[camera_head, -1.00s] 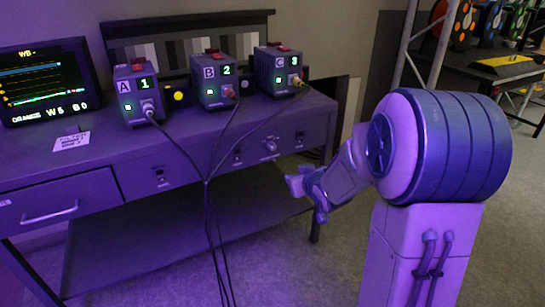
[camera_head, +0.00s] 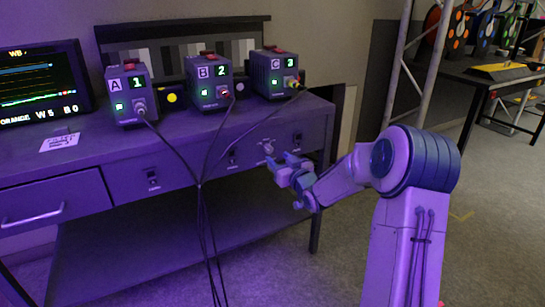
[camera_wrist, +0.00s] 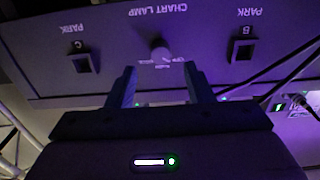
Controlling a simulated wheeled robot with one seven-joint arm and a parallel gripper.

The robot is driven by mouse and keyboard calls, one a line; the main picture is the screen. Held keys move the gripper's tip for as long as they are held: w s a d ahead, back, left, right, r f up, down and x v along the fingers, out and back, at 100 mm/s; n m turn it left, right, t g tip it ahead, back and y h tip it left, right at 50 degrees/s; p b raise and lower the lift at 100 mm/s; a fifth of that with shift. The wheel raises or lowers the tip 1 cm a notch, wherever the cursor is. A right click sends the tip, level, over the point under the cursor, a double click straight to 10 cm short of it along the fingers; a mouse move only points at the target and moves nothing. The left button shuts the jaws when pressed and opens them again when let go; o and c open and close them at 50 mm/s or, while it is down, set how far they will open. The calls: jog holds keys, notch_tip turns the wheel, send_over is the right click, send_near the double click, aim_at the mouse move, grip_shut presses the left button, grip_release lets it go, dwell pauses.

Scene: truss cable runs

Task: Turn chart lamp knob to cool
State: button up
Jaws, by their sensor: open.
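The chart lamp knob (camera_head: 268,147) is a small pale round knob on the front panel of the desk. In the wrist view the knob (camera_wrist: 160,54) shows upside down beside the inverted label "CHART LAMP", with small markings at its edge too small to read. My gripper (camera_head: 280,160) is open in front of the panel, just below and right of the knob in the head view. In the wrist view its fingers (camera_wrist: 159,72) point toward the panel, one on each side of the knob's line. They look empty and apart from it.
Park slots C (camera_wrist: 84,62) and B (camera_wrist: 243,49) flank the knob. Black cables (camera_head: 200,185) hang in front of the desk, left of my gripper. Boxes A (camera_head: 129,95), B (camera_head: 209,82) and C (camera_head: 274,74) stand on the desktop (camera_head: 75,160).

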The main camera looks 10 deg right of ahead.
aim_at(270, 151)
jog(key=shift+b+x, duration=0.5)
jog(key=shift+x, duration=2.3)
jog(key=c, duration=1)
